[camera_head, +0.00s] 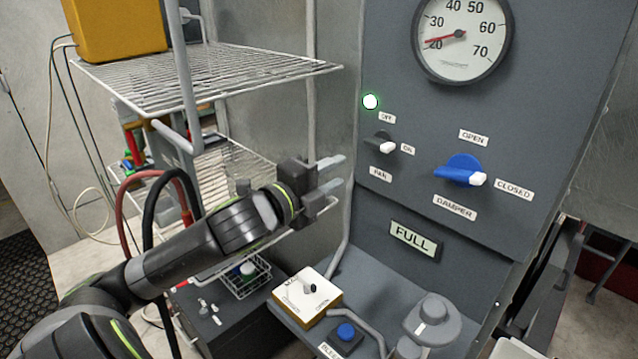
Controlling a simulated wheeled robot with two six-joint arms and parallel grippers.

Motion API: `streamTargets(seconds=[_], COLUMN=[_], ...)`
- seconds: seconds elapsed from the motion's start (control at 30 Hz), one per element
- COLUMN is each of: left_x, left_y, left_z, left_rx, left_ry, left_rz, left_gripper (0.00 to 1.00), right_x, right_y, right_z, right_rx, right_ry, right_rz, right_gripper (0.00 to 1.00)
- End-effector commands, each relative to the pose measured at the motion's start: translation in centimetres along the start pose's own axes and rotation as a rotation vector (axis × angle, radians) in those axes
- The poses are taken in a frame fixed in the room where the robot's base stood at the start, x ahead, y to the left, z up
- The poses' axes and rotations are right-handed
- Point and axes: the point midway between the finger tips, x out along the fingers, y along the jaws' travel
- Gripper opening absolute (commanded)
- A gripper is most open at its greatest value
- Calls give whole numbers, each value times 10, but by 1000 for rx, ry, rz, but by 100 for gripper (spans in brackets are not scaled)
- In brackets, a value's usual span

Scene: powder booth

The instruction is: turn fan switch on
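The fan switch (380,142) is a small dark lever with a white tip on the grey control panel, above the FAN label (381,174). Its white tip points right, toward the ON label (407,149); the OFF label (387,118) is above it. A round lamp (370,101) up and left of the switch glows white with a green rim. My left gripper (332,174) is to the left of the switch, apart from it in the picture. Its two pale fingers are spread, with nothing between them. My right gripper is out of view.
A blue damper lever (460,168) is right of the switch, and a dial gauge (462,38) is above. A FULL display (414,240) and a white-topped box with a knob (307,296) are below. A wire rack (205,76) stands at left, close behind my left arm.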

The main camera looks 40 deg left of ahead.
Motion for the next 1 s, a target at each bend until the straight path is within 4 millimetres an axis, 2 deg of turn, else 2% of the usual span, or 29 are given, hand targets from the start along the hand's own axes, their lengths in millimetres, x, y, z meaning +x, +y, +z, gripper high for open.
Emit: streamTargets(seconds=[0.1, 0.33, 1.0], left_x=[-13, -28, -30], left_y=[0, 0, 0], left_z=[1, 0, 0], left_rx=[7, 2, -1], left_ry=[-3, -1, 1], left_rz=[2, 1, 0], left_gripper=[34, 34, 34], right_x=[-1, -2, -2], right_y=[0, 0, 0], right_z=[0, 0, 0], right_rx=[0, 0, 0], right_ry=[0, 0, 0], right_rz=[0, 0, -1], right_gripper=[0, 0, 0])
